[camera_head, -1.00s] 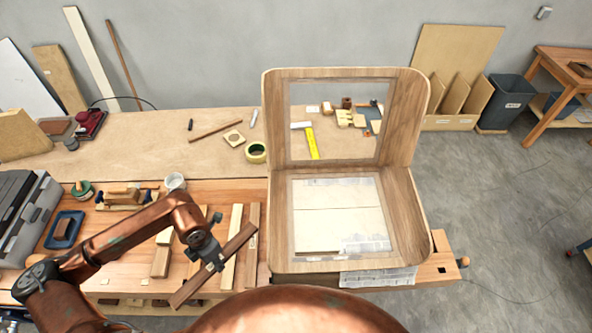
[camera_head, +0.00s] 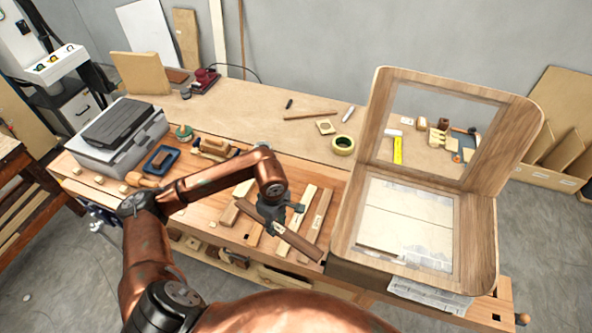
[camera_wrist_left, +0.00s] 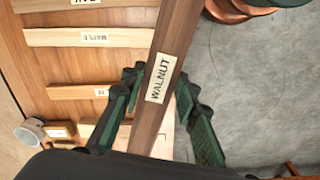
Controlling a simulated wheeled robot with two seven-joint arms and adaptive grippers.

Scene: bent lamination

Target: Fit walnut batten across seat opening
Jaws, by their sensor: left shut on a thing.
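The walnut batten (camera_head: 301,244) is a dark brown strip held in my left gripper (camera_head: 280,213), left of the chair shell. In the left wrist view the batten (camera_wrist_left: 174,35) runs between the green fingers of my left gripper (camera_wrist_left: 158,92), its WALNUT label facing the camera. In the head view it slants down to the right, its right end near the shell's left side. The bent wooden shell (camera_head: 478,235) has a rectangular opening in the seat and another in the upright back. The seat opening (camera_head: 408,215) has no batten across it. My right gripper is out of view.
Several other battens lie on the bench, including a labelled maple one (camera_wrist_left: 95,37). Yellow tape (camera_head: 343,145) lies behind them. A grey case (camera_head: 118,135) and a blue tray (camera_head: 161,158) stand at left.

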